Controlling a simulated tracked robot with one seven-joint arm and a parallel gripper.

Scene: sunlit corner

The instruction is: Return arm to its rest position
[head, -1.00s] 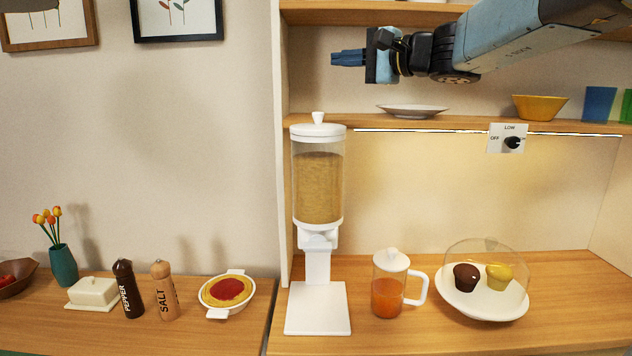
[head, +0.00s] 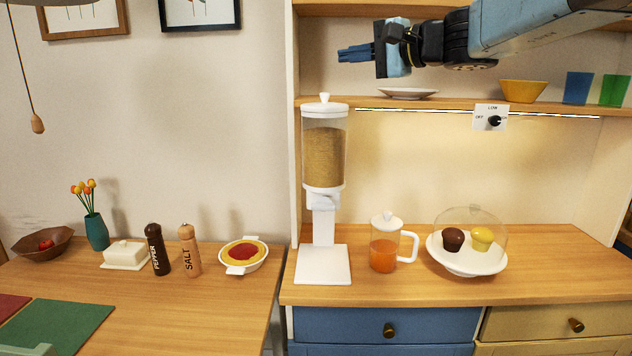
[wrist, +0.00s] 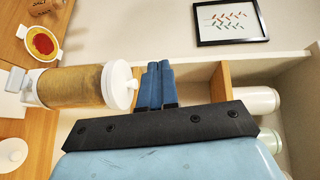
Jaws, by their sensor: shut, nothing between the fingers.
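My gripper (head: 355,54) is at the upper right of the head view, held in the air in front of the wall shelf and pointing left. Its blue fingers are together with nothing between them. In the wrist view the closed fingers (wrist: 155,86) point toward the framed picture, beside the dispenser's white lid. My arm (head: 550,28) reaches in from the upper right edge. The grain dispenser (head: 324,150) stands upright on the counter, its lid below and left of the gripper in the head view.
The shelf (head: 450,103) holds a plate (head: 408,92), a yellow bowl (head: 522,91) and cups (head: 577,88). Below stand a juice pitcher (head: 384,256) and a domed cake stand (head: 467,268). Left are a pie dish (head: 243,270), shakers (head: 158,250) and a butter dish (head: 124,264). A pull cord (head: 37,123) hangs left.

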